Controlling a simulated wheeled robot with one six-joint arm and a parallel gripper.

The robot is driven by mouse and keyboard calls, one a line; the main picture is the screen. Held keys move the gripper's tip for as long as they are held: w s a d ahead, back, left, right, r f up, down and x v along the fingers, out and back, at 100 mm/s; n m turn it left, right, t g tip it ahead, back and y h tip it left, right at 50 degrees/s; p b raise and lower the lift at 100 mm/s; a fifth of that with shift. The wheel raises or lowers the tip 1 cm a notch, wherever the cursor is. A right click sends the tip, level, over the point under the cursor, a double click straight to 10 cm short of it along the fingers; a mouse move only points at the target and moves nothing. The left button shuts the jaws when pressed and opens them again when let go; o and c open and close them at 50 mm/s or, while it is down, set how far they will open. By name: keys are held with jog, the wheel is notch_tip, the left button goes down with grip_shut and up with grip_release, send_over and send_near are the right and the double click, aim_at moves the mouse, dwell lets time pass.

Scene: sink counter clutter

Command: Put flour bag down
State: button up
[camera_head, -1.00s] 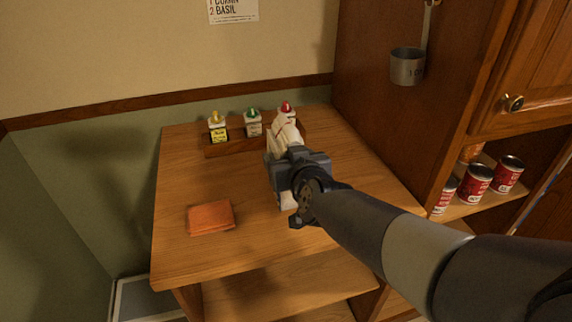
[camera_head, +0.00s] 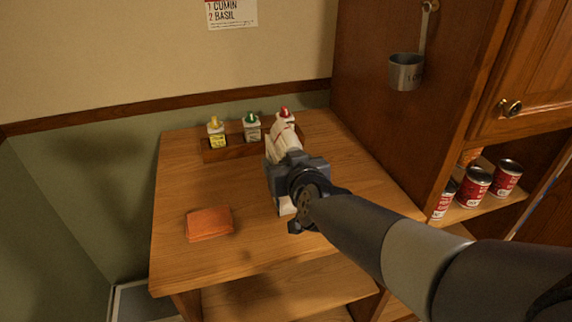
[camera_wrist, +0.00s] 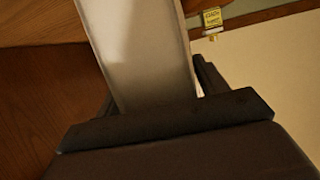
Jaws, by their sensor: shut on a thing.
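The flour bag (camera_head: 283,145) is a pale, cream-white package with a bit of red near its top. My gripper (camera_head: 296,170) is shut on it over the wooden counter (camera_head: 180,262), and the gripper and arm hide much of it in the head view. In the wrist view the bag (camera_wrist: 140,50) fills the space beyond the dark gripper (camera_wrist: 165,120) as a plain pale surface. A white lower part shows below the gripper; whether it touches the counter I cannot tell.
A wooden rack (camera_head: 222,153) with yellow-, green- and red-topped shakers stands at the back, just behind the bag. A folded orange cloth (camera_head: 209,224) lies front left. A cabinet side (camera_head: 385,130) rises at right. The counter between cloth and bag is clear.

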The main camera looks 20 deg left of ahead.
aim_at(287, 132)
notch_tip(287, 132, up, 10)
jog(key=p, duration=0.7)
jog(key=shift+r, duration=0.15)
